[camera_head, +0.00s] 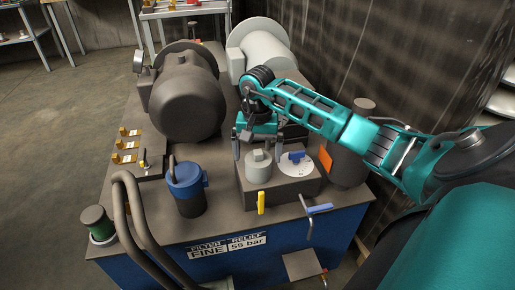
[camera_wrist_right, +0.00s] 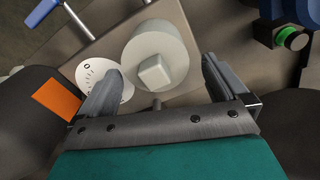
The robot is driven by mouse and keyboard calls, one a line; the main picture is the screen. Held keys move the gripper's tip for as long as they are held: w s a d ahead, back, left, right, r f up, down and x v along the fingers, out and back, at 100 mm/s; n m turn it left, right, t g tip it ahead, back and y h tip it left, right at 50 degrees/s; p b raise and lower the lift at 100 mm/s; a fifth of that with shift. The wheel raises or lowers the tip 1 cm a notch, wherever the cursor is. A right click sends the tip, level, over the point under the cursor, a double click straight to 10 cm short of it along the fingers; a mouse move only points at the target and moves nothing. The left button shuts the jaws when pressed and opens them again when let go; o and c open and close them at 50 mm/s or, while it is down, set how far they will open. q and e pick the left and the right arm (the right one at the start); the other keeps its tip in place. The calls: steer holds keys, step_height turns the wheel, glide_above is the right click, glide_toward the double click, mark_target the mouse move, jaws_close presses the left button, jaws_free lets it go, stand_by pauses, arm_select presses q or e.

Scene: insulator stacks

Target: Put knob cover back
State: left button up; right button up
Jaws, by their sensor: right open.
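The pale grey round knob cover (camera_head: 258,168), with a small square grip on top, stands upright on a dark box. Beside it on the right is a white dial (camera_head: 297,164) with a blue knob (camera_head: 296,156). My right gripper (camera_head: 258,155) is open and empty, pointing down just behind and above the cover. In the right wrist view its fingers (camera_wrist_right: 165,85) lie toward either side of the cover (camera_wrist_right: 172,45); I cannot tell whether they touch it. One finger partly hides the dial (camera_wrist_right: 86,72) and its blue knob there. My left gripper is not in view.
The dark box (camera_head: 282,198) sits on a machine top with a blue canister (camera_head: 186,188), a yellow lever (camera_head: 261,202) and a blue-handled lever (camera_head: 319,209) close by. A large motor (camera_head: 187,100) stands behind on the left. A dark cylinder with an orange label (camera_head: 325,160) stands right.

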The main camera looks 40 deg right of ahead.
step_height(320, 180, up, 13)
steer(key=p, duration=0.3)
steer(key=s+a+f+m+y, duration=0.1)
steer(key=a+f+m+y, duration=0.3)
steer(key=a, duration=0.7)
steer(key=s+a+f+y, duration=0.1)
steer(key=a+f+y, duration=0.1)
steer(key=a+y, duration=0.6)
steer(key=s+a+r+m+t+y, duration=0.1)
steer(key=a+r+m+t+y, duration=0.2)
steer(key=a+m, duration=0.35)
steer(key=a+r+m+t+y, duration=0.3)
steer(key=a+m, duration=0.2)
steer(key=m, duration=0.2)
steer(key=d+f+m+t+h, duration=0.35)
steer(key=m+t+h, duration=0.2)
steer(key=m, duration=0.95)
steer(key=d+f+m+t+h, duration=0.2)
steer(key=f+m+t+h, duration=0.35)
steer(key=m, duration=0.95)
steer(key=s+d+f+m+g+h, duration=0.1)
steer(key=s+f+m+g+h, duration=0.3)
steer(key=s+f+m, duration=0.6)
steer(key=shift+f+m+g, duration=0.6)
steer(key=shift+m+g, duration=0.5)
steer(key=shift+m, duration=0.15)
